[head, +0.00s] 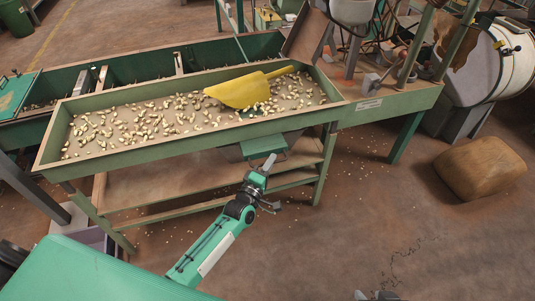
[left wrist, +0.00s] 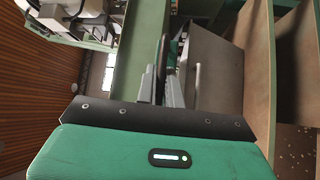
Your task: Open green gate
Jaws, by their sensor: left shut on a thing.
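The green gate (head: 264,145) is a small green piece under the front side of the nut tray, right of its middle. My left gripper (head: 268,163) reaches up to it from below in the head view. In the left wrist view my left gripper (left wrist: 162,92) has its fingers close together on a thin part seen edge-on, which seems to belong to the gate. The fingers hide most of that part. My right gripper (head: 374,296) shows only as grey tips at the bottom edge of the head view, away from the table; its opening is unclear.
The long tray (head: 190,143) holds many scattered nuts and a yellow scoop (head: 240,91). Wooden shelves (head: 160,185) lie below it. A brown sack (head: 480,168) lies on the floor at right. The floor between is open, with loose nuts.

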